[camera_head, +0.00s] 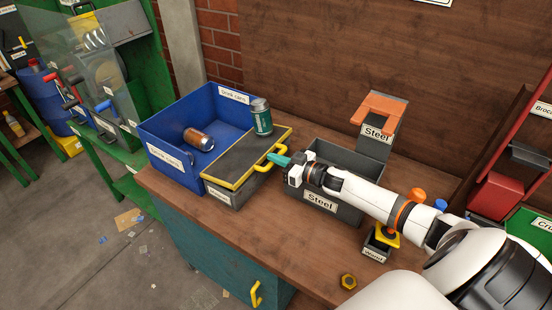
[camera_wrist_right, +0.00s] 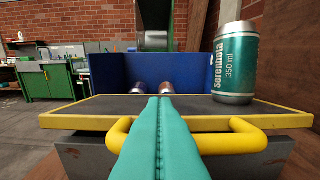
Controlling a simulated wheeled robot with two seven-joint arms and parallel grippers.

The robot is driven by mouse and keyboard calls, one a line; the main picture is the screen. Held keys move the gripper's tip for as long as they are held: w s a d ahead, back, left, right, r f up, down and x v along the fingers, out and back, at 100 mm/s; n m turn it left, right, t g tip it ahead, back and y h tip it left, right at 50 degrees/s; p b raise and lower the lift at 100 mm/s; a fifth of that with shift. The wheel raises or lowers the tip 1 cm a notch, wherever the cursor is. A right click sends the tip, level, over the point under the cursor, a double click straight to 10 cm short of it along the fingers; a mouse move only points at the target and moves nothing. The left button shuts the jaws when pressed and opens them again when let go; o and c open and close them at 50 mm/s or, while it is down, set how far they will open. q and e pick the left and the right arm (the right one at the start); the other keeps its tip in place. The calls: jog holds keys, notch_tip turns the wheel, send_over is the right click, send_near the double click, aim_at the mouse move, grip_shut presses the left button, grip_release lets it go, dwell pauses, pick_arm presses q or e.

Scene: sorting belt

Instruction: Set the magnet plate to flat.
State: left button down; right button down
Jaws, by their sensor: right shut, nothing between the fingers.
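The magnet plate (camera_head: 243,157) is a dark plate with a yellow rim on a grey box, with a yellow handle (camera_head: 277,156) on its right side. It looks level or nearly so. A green-and-silver can (camera_head: 262,117) stands upright on it near the back edge; it also shows at the right in the right wrist view (camera_wrist_right: 236,62). My right gripper (camera_head: 276,158) is shut and empty, its teal fingers at the handle. In the right wrist view the fingers cover the handle's middle (camera_wrist_right: 235,143); I cannot tell whether they touch it. My left gripper is not in view.
A blue bin (camera_head: 172,128) holding a brown can (camera_head: 199,139) adjoins the plate on the left. A grey Steel bin (camera_head: 309,204) stands under my right arm. An orange-topped Steel stand (camera_head: 376,121) is behind.

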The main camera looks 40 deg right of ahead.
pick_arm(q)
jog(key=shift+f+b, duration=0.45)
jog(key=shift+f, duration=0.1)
pick_arm(e)
jog(key=shift+s+d+f, duration=0.1)
jog(key=shift+s+f, duration=0.05)
jog(key=shift+f, duration=0.45)
jog(key=shift+s+f, duration=0.1)
jog(key=shift+f, duration=0.45)
